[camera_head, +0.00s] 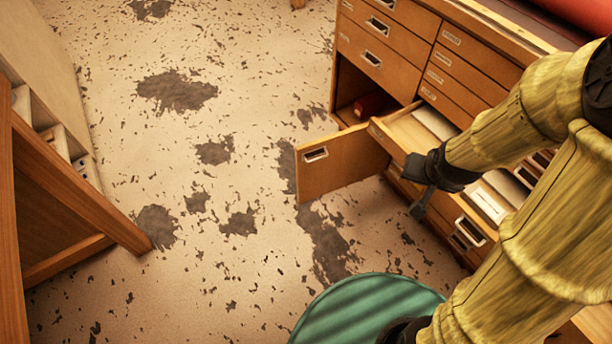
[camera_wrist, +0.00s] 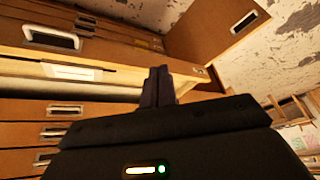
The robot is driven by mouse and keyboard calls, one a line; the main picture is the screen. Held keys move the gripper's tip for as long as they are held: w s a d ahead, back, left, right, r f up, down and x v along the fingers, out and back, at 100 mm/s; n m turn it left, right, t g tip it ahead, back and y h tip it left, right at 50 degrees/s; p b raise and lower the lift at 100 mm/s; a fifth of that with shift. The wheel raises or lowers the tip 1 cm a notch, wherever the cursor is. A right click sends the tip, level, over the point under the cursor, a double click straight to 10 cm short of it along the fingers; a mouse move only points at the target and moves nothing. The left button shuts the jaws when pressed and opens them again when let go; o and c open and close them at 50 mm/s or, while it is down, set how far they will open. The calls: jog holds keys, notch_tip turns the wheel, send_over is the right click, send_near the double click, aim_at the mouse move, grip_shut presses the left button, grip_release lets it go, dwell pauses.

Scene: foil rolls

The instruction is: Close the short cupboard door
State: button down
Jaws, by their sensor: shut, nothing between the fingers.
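The short cupboard door (camera_head: 342,163) is a brown wooden panel with a metal pull. It stands open, swung out from the wooden cabinet (camera_head: 462,62), and its dark opening (camera_head: 365,98) shows behind it with a dark red item inside. The door also shows at the top of the wrist view (camera_wrist: 215,25). My gripper (camera_head: 418,211) is shut and empty, to the right of the door and in front of the pulled-out drawers. In the wrist view my gripper's fingers (camera_wrist: 158,85) are together beside an open drawer's edge; I cannot tell whether they touch it.
Open drawers (camera_head: 410,130) with pale contents (camera_head: 486,203) stick out right of the door. A round green top (camera_head: 365,308) is at the bottom. A wooden frame (camera_head: 70,190) stands at the left. The stained floor (camera_head: 230,200) between is clear.

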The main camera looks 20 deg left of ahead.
aim_at(302, 163)
jog(key=w+a+f+m+t+y+b, duration=0.1)
jog(key=w+a+f+t+y+b, duration=0.15)
jog(key=a+f+b, duration=0.6)
jog(key=w+a+f+m+t+y+b, duration=0.1)
jog(key=w+a+f+t+y+b, duration=0.25)
jog(key=f, duration=0.75)
jog(key=s+a+f+m+t+y+b, duration=0.2)
jog(key=s+a+f+m+y+b, duration=0.1)
jog(key=a+f+m+y+b, duration=0.2)
jog(key=a+f+m+b, duration=0.2)
jog(key=a+f+b, duration=0.2)
jog(key=shift+t, duration=0.4)
jog(key=shift+a, duration=0.1)
jog(key=b+x, duration=0.3)
jog(key=x, duration=0.3)
jog(key=b+x, duration=0.3)
jog(key=x, duration=0.4)
jog(key=shift+f, duration=0.2)
jog(key=shift+w+a+r, duration=0.15)
jog(key=shift+w+a, duration=0.15)
jog(key=shift+w, duration=0.1)
jog(key=shift+w+a+m, duration=0.1)
jog(key=shift+w+m, duration=0.1)
jog(key=shift+m, duration=0.1)
